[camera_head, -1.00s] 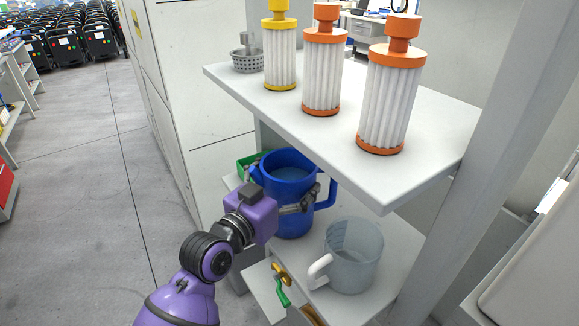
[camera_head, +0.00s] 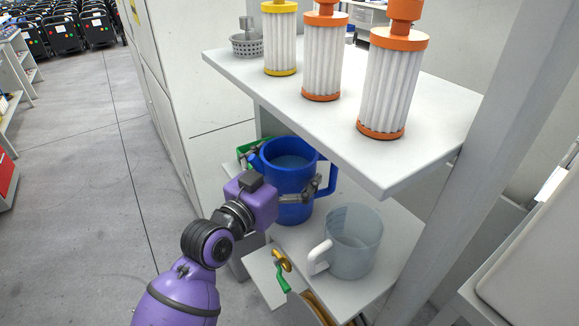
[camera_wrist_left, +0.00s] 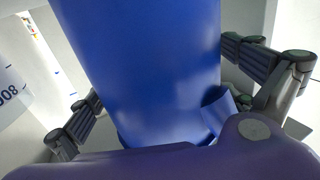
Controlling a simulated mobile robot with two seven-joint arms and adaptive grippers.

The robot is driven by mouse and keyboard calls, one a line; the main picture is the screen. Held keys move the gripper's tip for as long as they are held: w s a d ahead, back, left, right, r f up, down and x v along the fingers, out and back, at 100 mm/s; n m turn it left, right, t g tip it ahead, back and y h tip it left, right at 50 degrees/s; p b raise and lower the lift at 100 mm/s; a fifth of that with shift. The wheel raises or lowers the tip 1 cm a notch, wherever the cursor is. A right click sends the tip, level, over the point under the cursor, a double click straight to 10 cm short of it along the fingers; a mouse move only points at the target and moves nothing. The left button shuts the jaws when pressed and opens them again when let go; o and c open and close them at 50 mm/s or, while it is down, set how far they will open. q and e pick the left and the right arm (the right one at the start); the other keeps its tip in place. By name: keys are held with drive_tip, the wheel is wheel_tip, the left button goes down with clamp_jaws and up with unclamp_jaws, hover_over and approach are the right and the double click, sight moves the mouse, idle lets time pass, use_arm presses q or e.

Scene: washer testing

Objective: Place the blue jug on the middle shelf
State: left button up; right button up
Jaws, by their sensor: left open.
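The blue jug (camera_head: 290,180) stands upright on the middle shelf (camera_head: 318,278), below the top shelf, with its handle to the right. My left gripper (camera_head: 282,180) is open, with its fingers on either side of the jug's body. In the left wrist view the blue jug (camera_wrist_left: 150,70) fills the middle, between the spread fingers of my left gripper (camera_wrist_left: 165,95). Part of the jug's front is hidden behind the gripper. I cannot tell whether the fingers touch it. My right gripper is not in view.
A clear jug (camera_head: 354,240) with a white handle stands close to the right of the blue jug. A green object (camera_head: 247,152) is behind it at left. The top shelf (camera_head: 300,120) overhangs, carrying filters (camera_head: 393,85) and a grey basket (camera_head: 247,45). Open floor lies left.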

sight(274, 182)
use_arm(q)
drive_tip(key=b+v, duration=0.1)
drive_tip(key=v, duration=0.9)
drive_tip(key=shift+s+a+f, duration=0.1)
drive_tip(key=shift+s+a, duration=0.15)
drive_tip(key=shift+s, duration=0.05)
drive_tip(key=shift+s+a, duration=0.3)
drive_tip(key=shift+s, duration=0.25)
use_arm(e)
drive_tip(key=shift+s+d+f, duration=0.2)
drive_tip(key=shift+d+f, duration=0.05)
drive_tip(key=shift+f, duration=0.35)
